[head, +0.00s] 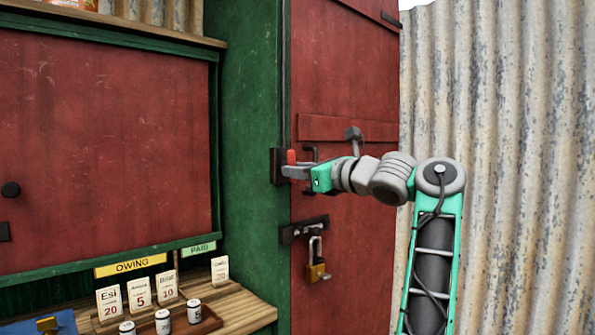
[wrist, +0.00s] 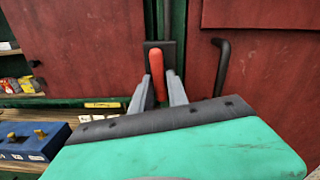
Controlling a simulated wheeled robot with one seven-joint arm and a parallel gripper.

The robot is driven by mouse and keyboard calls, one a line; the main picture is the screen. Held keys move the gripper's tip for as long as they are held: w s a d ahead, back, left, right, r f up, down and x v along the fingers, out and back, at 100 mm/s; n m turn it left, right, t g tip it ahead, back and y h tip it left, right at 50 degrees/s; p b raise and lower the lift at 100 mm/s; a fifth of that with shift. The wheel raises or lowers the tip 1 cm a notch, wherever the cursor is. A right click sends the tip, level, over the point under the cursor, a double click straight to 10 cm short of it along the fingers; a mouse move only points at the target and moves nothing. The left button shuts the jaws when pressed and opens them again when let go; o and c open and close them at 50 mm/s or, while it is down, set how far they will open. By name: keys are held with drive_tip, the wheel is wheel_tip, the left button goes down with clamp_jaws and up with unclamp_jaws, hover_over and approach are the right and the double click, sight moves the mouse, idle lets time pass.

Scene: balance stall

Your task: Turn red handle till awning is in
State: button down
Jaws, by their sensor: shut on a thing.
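The red handle (wrist: 157,72) stands upright between the two grey fingers of my gripper (wrist: 160,90) in the wrist view. In the head view the red handle (head: 291,157) shows at the end of my gripper (head: 293,171), in front of a dark mounting plate (head: 276,166) on the green post. My gripper is shut on the handle. The handle's lower part and any crank arm are hidden by the fingers. The awning is not seen in either view.
A red door (head: 345,240) with a black pull handle (wrist: 222,65) and an open-looking hasp with a brass padlock (head: 316,270) is right of the post. Corrugated metal (head: 500,130) stands at right.

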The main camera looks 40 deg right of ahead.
drive_tip(key=shift+d+n+p, duration=0.15)
drive_tip(key=shift+n+p, duration=0.35)
drive_tip(key=shift+n, duration=1.6)
idle(2.7)
drive_tip(key=c, duration=1.4)
unclamp_jaws()
drive_tip(key=shift+o, duration=0.2)
